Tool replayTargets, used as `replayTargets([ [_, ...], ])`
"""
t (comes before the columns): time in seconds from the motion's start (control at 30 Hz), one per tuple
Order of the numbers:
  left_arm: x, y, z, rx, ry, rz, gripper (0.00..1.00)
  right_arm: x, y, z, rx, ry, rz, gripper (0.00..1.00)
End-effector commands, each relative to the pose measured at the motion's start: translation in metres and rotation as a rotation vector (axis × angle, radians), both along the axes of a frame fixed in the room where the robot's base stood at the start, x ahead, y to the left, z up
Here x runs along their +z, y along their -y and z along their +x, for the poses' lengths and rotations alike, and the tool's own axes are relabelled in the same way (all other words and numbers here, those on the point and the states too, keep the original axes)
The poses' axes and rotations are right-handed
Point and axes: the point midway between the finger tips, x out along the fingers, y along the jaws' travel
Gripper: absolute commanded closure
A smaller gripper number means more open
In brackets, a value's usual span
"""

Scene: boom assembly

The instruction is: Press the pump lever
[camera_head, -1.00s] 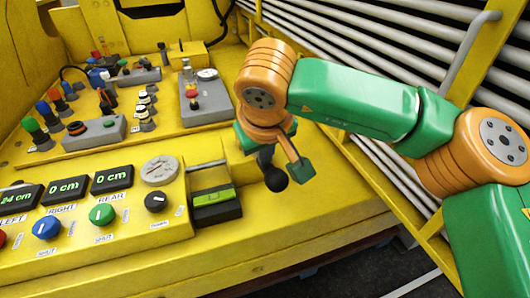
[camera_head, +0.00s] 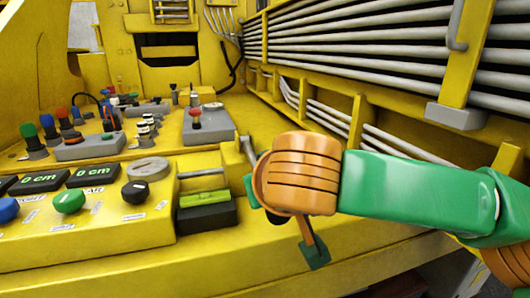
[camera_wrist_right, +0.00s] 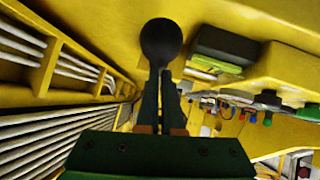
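A black ball knob (camera_wrist_right: 161,42) on what looks like the pump lever shows in the right wrist view, directly beyond my right fingertips. My right gripper (camera_wrist_right: 163,85) has its two dark fingers close together, with their tips at the knob's underside. I cannot tell whether they touch it. In the head view, my orange and green right arm covers most of the lever and the gripper. A small dark part of the knob (camera_head: 275,216) shows below the wrist, right of the green-topped black box. My left gripper is not in view.
The yellow control panel with centimetre displays (camera_head: 90,174), coloured knobs and a black knob (camera_head: 135,192) lies to the left. The green-topped black box (camera_head: 205,212) is close to the wrist. Grey pipes (camera_head: 350,40) run along the right wall. The yellow front ledge is clear.

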Motion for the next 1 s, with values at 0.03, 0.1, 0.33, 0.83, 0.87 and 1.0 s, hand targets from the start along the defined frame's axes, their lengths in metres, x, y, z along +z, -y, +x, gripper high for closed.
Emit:
replayTargets([
  [0.03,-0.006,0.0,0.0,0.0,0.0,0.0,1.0,-0.01,0.001,-0.001,-0.001,-0.012,-0.005,1.0],
  [0.1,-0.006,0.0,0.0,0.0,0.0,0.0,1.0,-0.01,0.001,-0.002,-0.002,-0.012,-0.006,1.0],
  [0.33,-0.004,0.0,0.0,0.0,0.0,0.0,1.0,-0.011,0.001,-0.002,-0.003,-0.017,-0.01,1.0],
  [0.83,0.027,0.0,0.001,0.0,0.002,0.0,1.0,0.059,-0.005,-0.042,0.003,0.013,-0.004,1.0],
  [0.87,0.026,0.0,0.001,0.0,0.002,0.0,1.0,0.064,-0.004,-0.048,0.003,0.013,-0.003,1.0],
  [1.0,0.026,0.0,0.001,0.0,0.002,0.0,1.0,0.084,-0.001,-0.071,0.003,0.013,-0.002,1.0],
])
